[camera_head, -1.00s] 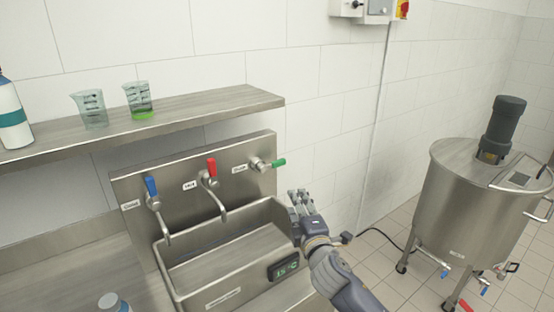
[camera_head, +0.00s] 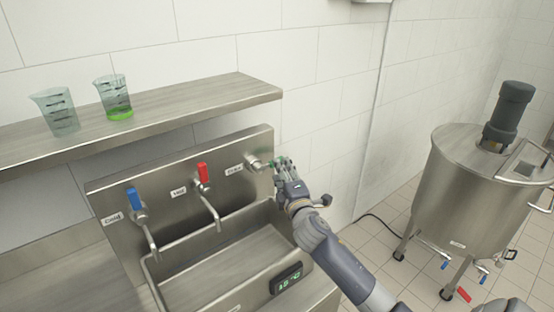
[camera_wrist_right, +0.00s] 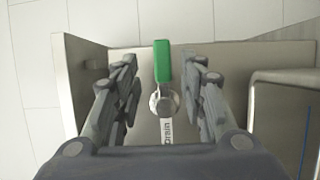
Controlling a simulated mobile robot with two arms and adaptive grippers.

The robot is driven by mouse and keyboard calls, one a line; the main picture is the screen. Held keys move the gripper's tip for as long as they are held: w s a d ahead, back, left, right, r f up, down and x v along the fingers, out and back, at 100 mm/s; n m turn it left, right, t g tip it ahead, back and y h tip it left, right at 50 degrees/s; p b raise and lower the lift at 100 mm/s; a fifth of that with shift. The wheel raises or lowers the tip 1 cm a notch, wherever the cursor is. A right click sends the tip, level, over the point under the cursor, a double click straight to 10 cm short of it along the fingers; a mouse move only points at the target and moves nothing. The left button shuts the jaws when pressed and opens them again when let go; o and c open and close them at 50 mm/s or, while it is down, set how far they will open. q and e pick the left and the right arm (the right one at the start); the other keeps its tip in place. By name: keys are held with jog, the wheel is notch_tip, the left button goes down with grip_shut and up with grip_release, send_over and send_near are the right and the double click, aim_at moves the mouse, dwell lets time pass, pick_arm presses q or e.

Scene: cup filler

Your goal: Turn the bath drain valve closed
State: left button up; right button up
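The drain valve (camera_head: 256,163) is on the right end of the steel back panel (camera_head: 120,185), beside its drain label. Its green handle (camera_wrist_right: 163,62) shows in the right wrist view, pointing up in the picture from the round stem, between my fingers. My right gripper (camera_head: 281,163) is at the valve in the head view and hides most of the handle. In the right wrist view the right gripper (camera_wrist_right: 165,85) is open, with a gap on each side of the handle. My left gripper is not in view.
The steel basin (camera_head: 215,262) with a temperature display (camera_head: 286,279) lies below. The blue cold tap (camera_head: 136,200) and red hot tap (camera_head: 203,174) stand to the left. A shelf (camera_head: 190,112) above holds two beakers. A steel tank (camera_head: 465,190) stands at right.

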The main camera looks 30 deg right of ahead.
aim_at(269, 164)
jog(key=p+x, duration=0.1)
jog(key=x, duration=0.5)
jog(key=shift+f, duration=0.1)
jog(key=shift+w+f, duration=0.1)
jog(key=shift+w, duration=0.15)
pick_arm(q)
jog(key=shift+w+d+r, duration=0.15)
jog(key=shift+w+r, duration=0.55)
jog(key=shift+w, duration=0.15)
pick_arm(e)
jog(key=shift+s, duration=0.1)
grip_shut()
